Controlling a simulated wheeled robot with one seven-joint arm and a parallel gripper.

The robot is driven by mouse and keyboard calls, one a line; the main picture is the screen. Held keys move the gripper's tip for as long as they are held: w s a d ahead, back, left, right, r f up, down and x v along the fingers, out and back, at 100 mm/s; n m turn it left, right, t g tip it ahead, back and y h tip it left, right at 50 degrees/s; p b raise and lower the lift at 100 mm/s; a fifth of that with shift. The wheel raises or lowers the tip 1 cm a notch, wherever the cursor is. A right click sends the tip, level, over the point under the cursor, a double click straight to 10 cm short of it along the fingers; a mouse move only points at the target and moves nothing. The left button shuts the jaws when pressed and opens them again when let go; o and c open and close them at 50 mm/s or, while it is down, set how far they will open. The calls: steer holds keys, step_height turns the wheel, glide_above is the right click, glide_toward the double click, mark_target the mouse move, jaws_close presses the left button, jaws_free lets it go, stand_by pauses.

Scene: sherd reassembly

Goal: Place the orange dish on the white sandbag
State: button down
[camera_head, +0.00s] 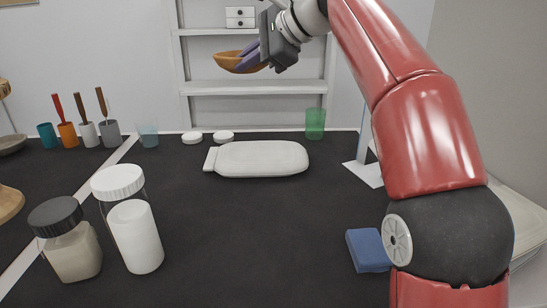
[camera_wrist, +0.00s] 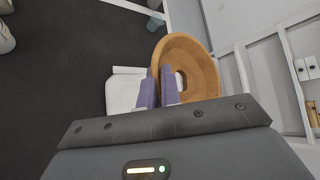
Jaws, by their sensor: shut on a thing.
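The orange dish (camera_head: 232,62) is held in the air above the back part of the table. My gripper (camera_head: 249,54) is shut on its rim; the purple fingers show on the dish's right side. In the wrist view the dish (camera_wrist: 190,62) shows its inside, with my gripper's fingertips (camera_wrist: 160,85) at its near left edge. The white sandbag (camera_head: 258,159) lies flat on the dark table, below the dish and apart from it. In the wrist view the sandbag (camera_wrist: 124,90) is left of the dish, partly hidden by the fingers.
Two white lids (camera_head: 208,136) lie behind the sandbag, with a green cup (camera_head: 315,123) at back right. Jars (camera_head: 72,240) and a white cylinder (camera_head: 135,237) stand at front left. A blue block (camera_head: 368,250) lies at right. The table (camera_head: 240,240) in front of the sandbag is clear.

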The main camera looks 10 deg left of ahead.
steer(key=shift+w+d+f+m+b, duration=0.15)
steer(key=shift+w+d+f+b, duration=0.1)
steer(key=shift+d, duration=0.2)
steer(key=shift+w+d+f+m+b, duration=0.15)
steer(key=shift+w+d+b, duration=0.1)
steer(key=shift+d, duration=0.2)
steer(key=b, duration=0.7)
glide_above(260, 162)
step_height(260, 162, down, 14)
steer(key=shift+s+r, duration=0.1)
steer(key=shift+s, duration=0.05)
steer(key=shift+f+b, duration=1.1)
steer(key=shift+f, duration=1.45)
steer(key=shift+f, duration=0.1)
steer(key=c, duration=1.9)
jaws_free()
